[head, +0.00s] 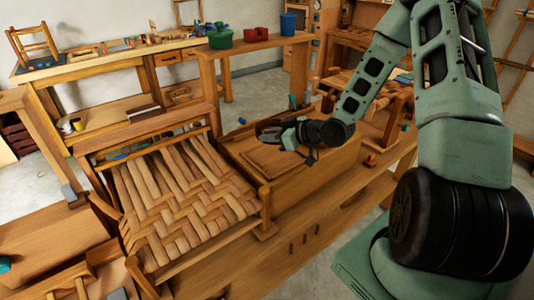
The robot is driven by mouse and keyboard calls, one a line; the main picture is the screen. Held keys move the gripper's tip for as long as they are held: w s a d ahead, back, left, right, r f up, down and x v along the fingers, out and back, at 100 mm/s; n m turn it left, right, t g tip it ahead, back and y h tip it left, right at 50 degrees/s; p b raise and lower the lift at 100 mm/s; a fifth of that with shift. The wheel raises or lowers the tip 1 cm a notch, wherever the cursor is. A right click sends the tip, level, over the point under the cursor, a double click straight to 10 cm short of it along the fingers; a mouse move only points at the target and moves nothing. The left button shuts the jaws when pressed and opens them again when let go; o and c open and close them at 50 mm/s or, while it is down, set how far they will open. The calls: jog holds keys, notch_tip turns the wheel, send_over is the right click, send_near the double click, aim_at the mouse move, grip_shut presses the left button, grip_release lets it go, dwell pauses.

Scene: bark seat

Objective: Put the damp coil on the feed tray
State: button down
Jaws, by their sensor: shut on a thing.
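My gripper (274,133) is at the end of my arm, right of centre in the head view. It is shut on a small grey-brown thing (268,127), which looks like the damp coil, though it is too small and dark to make out fully. The gripper and coil are over a flat wooden panel or tray (270,161) on the bench, which may be the feed tray. I cannot tell how far above it they are. My wrist hides part of the bench behind it.
A chair frame with a woven bark seat (185,195) stands left of the bench. Behind are a green tub (220,38), a red block (255,34) and a blue bucket (288,23) on a table. A small chair (33,45) stands far left. The bench front (310,225) is mostly clear.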

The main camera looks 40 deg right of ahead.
aim_at(270, 167)
notch_tip(270, 167, down, 9)
jog(key=shift+r+p, duration=0.1)
jog(key=shift+p, duration=0.65)
jog(key=shift+f, duration=0.25)
jog(key=c, duration=1.6)
grip_release()
jog(key=shift+r, duration=0.1)
